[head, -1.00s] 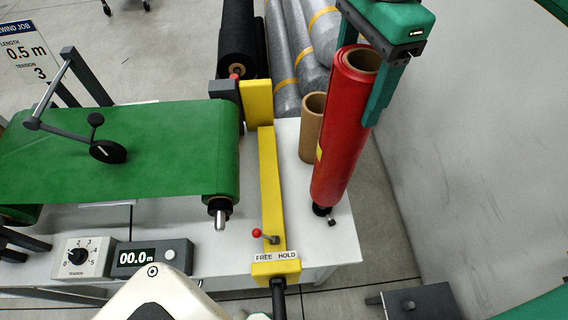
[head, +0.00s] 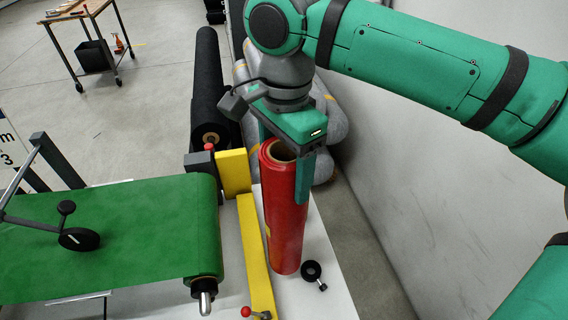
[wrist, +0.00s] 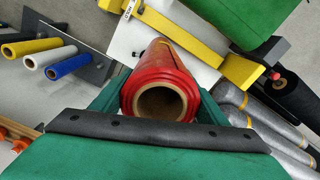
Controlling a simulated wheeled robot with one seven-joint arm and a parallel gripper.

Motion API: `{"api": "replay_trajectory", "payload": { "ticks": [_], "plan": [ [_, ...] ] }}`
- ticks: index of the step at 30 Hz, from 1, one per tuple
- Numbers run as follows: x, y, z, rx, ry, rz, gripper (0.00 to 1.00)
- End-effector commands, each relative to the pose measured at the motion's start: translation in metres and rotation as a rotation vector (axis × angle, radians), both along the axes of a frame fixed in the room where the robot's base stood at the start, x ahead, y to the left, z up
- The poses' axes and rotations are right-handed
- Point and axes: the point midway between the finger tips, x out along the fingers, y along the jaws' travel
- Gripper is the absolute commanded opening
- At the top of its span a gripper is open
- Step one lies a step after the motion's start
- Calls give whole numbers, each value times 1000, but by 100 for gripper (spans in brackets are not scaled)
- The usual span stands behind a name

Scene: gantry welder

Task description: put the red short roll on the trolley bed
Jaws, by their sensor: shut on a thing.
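The red roll (head: 286,220) stands upright, with a brown cardboard core showing at its top. My gripper (head: 284,165) is shut on its upper end, with one finger on each side. I cannot tell whether the roll's lower end touches the white table (head: 335,295) or hangs just above it. In the wrist view the red roll (wrist: 158,68) lies between the two green fingers of my gripper (wrist: 160,103), its open core facing the camera. I cannot make out the trolley bed for certain in any view.
A black collar (head: 311,270) lies on the table right of the roll. A yellow bar (head: 254,250) and green web (head: 120,235) are left. Grey rolls (head: 325,110) and a black roll (head: 209,90) are behind. The wrist view shows yellow, white and blue rolls (wrist: 68,66).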

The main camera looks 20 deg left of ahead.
Motion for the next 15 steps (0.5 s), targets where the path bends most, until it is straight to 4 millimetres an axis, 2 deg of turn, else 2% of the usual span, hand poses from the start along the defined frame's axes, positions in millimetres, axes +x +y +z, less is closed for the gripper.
{"api": "replay_trajectory", "payload": {
  "ticks": [10,15],
  "plan": [
    [0,1,-17,1,-3,-1,5],
    [0,1,-34,1,-3,0,5]
  ]
}}
